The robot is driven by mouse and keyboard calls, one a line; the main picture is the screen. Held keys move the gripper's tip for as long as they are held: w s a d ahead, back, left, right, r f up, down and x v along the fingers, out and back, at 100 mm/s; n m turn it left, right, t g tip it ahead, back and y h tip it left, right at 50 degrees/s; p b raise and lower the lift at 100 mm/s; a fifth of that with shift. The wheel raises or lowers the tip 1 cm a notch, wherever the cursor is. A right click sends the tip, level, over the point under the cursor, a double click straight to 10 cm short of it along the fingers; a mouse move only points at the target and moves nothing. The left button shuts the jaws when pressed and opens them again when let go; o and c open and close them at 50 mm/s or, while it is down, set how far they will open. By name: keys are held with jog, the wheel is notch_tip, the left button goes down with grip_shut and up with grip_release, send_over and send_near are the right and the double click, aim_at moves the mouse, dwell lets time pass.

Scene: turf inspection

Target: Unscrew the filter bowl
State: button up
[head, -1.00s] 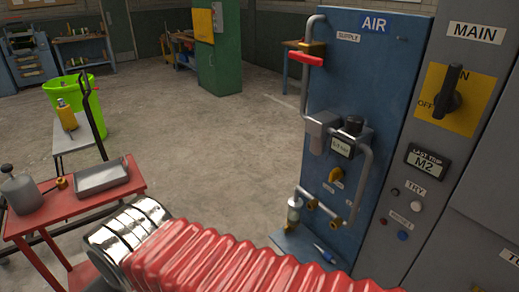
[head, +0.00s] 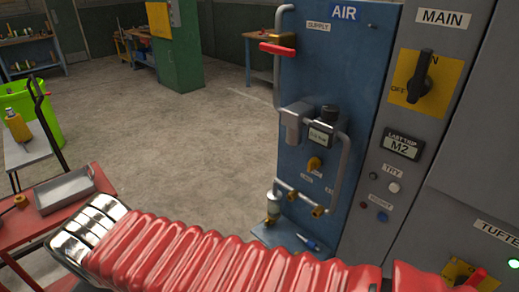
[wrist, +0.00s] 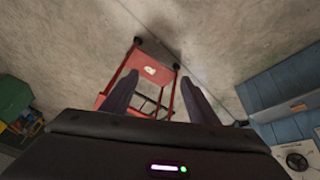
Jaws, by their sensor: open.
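The filter bowl (head: 274,205) is a small pale, cloudy cup low on the left side of the blue AIR panel (head: 350,90). It hangs upright under the pipework, just above a small blue ledge (head: 262,232). In the wrist view, my gripper (wrist: 158,78) has its two dark fingers apart with nothing between them. It points towards the floor and a red cart, and the bowl cannot be made out there. The head view shows my red-sleeved arm across the bottom, but not the fingers.
A red supply handle (head: 278,49), regulator (head: 320,133) and pipes sit above the bowl. The red cart (head: 60,222) with a metal tray (head: 66,188) stands left. Open floor (head: 190,130) lies between.

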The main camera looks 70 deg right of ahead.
jog(key=s+d+g+h, duration=0.1)
jog(key=d, duration=0.2)
jog(key=d+f+n+g+h, duration=0.1)
jog(key=d, duration=0.3)
jog(key=s+d+f+g+h, duration=0.1)
jog(key=d, duration=0.2)
jog(key=shift+s+d+n, duration=0.15)
jog(key=shift+s+n, duration=0.2)
jog(key=shift+n, duration=0.05)
jog(key=n+g+h, duration=0.9)
jog(key=n+h, duration=0.2)
jog(key=h, duration=0.1)
send_near(290, 133)
jog(key=a, duration=0.1)
jog(key=shift+w+a, duration=0.15)
jog(key=shift+w, duration=0.2)
jog(key=shift+x, duration=6.85)
jog(key=shift+c, duration=0.2)
